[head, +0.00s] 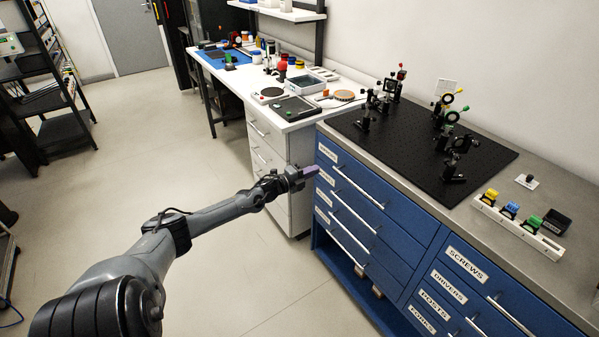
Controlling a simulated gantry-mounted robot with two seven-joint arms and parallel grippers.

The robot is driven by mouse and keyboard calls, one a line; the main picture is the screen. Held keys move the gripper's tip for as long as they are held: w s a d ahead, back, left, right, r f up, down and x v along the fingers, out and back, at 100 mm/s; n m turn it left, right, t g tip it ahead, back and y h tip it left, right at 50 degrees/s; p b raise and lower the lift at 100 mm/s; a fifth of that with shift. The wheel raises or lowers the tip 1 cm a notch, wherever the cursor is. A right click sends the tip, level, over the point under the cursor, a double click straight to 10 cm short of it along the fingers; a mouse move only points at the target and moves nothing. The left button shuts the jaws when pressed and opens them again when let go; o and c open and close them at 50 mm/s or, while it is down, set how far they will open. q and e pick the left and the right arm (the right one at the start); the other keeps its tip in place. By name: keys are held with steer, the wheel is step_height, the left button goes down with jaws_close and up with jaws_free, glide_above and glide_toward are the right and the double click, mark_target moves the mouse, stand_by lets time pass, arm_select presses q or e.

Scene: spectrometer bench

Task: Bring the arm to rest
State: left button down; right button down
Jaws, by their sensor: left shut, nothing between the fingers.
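My left arm comes in from the lower left and reaches toward the blue drawer cabinet (375,215). My left gripper (310,171) is at its end, in front of the cabinet's upper left corner. The gripper is shut and nothing shows in it. In the picture it overlaps the cabinet's left edge, and I cannot tell whether it touches. My right gripper is not in view.
A black optical breadboard (425,145) with several mounts stands on the grey bench top. A white holder (520,228) with coloured pieces sits at its right. Behind is a white bench (335,103) with instruments. A black shelf rack (68,130) stands left. The floor between is open.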

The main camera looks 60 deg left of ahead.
arm_select(q)
steer(key=s+d+f+n+g+p, duration=0.1)
steer(key=s+d+f+p, duration=0.1)
steer(key=s+d+f, duration=0.55)
steer(key=s+d+f+n+g+h+p, duration=0.1)
steer(key=s+d+f+n, duration=0.15)
steer(key=d, duration=0.85)
steer(key=s+d+f+n+g, duration=0.2)
steer(key=d+n, duration=0.1)
steer(key=d, duration=0.9)
steer(key=s+d+f+n+g+h+p, duration=0.1)
steer(key=s+d+f+n, duration=0.15)
steer(key=d, duration=0.85)
steer(key=s+d+r+n+g+h, duration=0.1)
steer(key=s+d+r+n+g, duration=0.3)
steer(key=s+d+r+g, duration=0.45)
steer(key=s+d+r+n+p, duration=0.1)
steer(key=s+r+n, duration=0.1)
steer(key=s+r, duration=0.2)
step_height(320, 180, up, 36)
steer(key=p, duration=3.6)
steer(key=shift+r+m+g+p, duration=0.15)
steer(key=shift+m+g+p, duration=0.15)
steer(key=shift+g+p, duration=0.1)
